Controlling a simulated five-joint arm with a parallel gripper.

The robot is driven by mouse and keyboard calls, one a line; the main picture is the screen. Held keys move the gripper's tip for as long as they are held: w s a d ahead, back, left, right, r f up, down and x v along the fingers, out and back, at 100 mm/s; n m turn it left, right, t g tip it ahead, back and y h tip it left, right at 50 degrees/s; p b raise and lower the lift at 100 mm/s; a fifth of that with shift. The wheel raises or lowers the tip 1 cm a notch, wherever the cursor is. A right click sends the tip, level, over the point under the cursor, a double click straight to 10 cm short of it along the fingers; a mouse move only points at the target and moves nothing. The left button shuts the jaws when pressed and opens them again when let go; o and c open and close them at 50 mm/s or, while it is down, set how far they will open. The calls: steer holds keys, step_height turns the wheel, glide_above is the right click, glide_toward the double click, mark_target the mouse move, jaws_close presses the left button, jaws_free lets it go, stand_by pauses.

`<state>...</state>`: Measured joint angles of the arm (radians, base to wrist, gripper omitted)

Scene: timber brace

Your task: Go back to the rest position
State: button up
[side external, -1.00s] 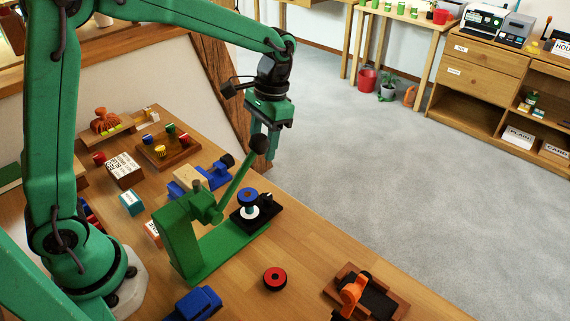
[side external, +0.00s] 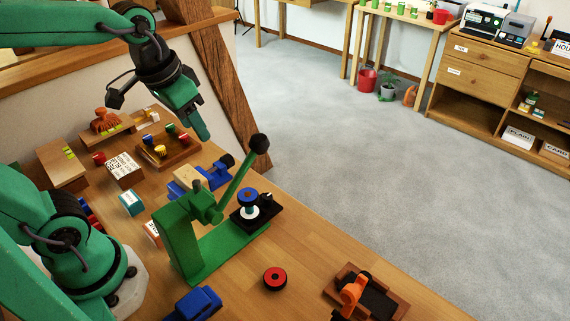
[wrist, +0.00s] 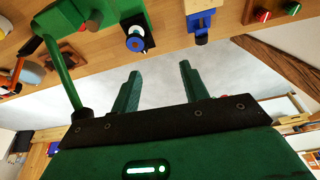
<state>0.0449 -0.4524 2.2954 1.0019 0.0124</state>
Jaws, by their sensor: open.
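My gripper (side external: 197,124) is in the air over the back of the workbench, left of the black knob on the green press lever. It is tilted, with the fingers pointing down and to the right. In the wrist view my gripper (wrist: 158,88) shows two green fingers spread apart with nothing between them. The green lever press (side external: 205,250) stands on the bench (side external: 320,278), its lever raised to the black knob. A blue and white spool-like part (side external: 248,203) sits on the black base beside the press.
A blue vise (side external: 215,175) holds a wooden block behind the press. A wooden tray (side external: 168,150) with coloured pieces lies below my gripper. A red ring (side external: 275,279) and an orange-handled tool (side external: 353,290) lie in front. A slanted timber brace (side external: 225,75) rises behind my gripper.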

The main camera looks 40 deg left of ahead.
steer(key=shift+s+a+f+n+t, duration=0.1)
steer(key=shift+s+a+t, duration=0.2)
steer(key=shift+s, duration=0.5)
steer(key=shift+s+a+f+n+t, duration=0.1)
steer(key=shift+s+t, duration=0.35)
steer(key=shift+s, duration=0.3)
steer(key=shift+s+a+n+t, duration=0.1)
steer(key=shift+s+a+t, duration=0.2)
steer(key=shift+s, duration=0.5)
steer(key=shift+d, duration=0.1)
